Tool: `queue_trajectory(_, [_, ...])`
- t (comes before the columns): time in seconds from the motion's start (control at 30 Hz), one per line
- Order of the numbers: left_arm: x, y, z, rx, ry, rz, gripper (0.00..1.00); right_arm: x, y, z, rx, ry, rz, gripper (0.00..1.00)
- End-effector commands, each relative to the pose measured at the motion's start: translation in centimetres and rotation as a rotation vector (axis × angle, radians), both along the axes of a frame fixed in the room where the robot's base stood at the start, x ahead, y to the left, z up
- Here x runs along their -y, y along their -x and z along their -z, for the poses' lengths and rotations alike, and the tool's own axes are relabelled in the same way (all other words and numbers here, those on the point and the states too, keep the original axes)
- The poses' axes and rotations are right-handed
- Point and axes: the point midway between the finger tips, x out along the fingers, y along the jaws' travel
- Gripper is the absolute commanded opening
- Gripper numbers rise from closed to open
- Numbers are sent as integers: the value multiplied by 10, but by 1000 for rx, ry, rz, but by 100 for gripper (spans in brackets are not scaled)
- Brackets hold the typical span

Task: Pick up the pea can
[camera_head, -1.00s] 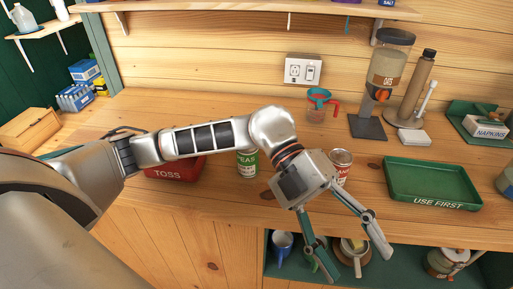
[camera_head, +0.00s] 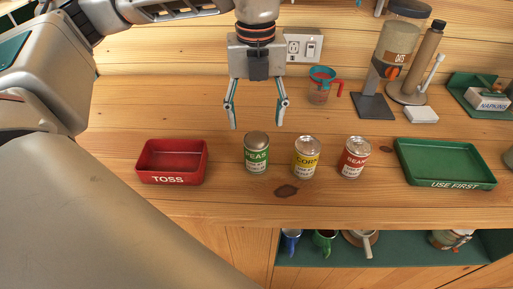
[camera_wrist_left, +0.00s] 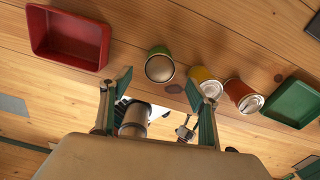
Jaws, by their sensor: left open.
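The pea can (camera_head: 257,153), green-labelled with a dull metal top, stands upright on the wooden counter. In the left wrist view the pea can (camera_wrist_left: 159,66) shows from above, just beyond the gap between the fingertips. My left gripper (camera_head: 256,125) points down above and behind the pea can, open and empty, apart from it. Its two fingers also show in the left wrist view (camera_wrist_left: 158,82). A yellow corn can (camera_head: 306,158) and a red bean can (camera_head: 354,158) stand upright in a row to the right of the pea can. My right gripper is not in view.
A red TOSS tray (camera_head: 172,179) is left of the cans, and a green USE FIRST tray (camera_head: 450,182) is to the right. A measuring cup (camera_head: 320,88) and a dispenser (camera_head: 395,60) stand at the back. The counter between the red tray and the pea can is clear.

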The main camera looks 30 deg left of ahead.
Motion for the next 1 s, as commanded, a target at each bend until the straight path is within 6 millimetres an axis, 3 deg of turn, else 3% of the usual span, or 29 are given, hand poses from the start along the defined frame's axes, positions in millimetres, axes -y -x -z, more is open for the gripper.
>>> queue_trajectory(0.6, [1, 2, 71, -4, 1, 3, 61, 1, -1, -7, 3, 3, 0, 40])
queue_trajectory(0.87, [1, 1, 75, -3, 1, 3, 61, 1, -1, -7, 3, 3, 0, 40])
queue_trajectory(0.9, [1, 2, 75, -3, 1, 3, 58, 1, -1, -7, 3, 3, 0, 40])
queue_trajectory(1.0, [1, 1, 75, -2, 2, 3, 32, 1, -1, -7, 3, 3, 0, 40])
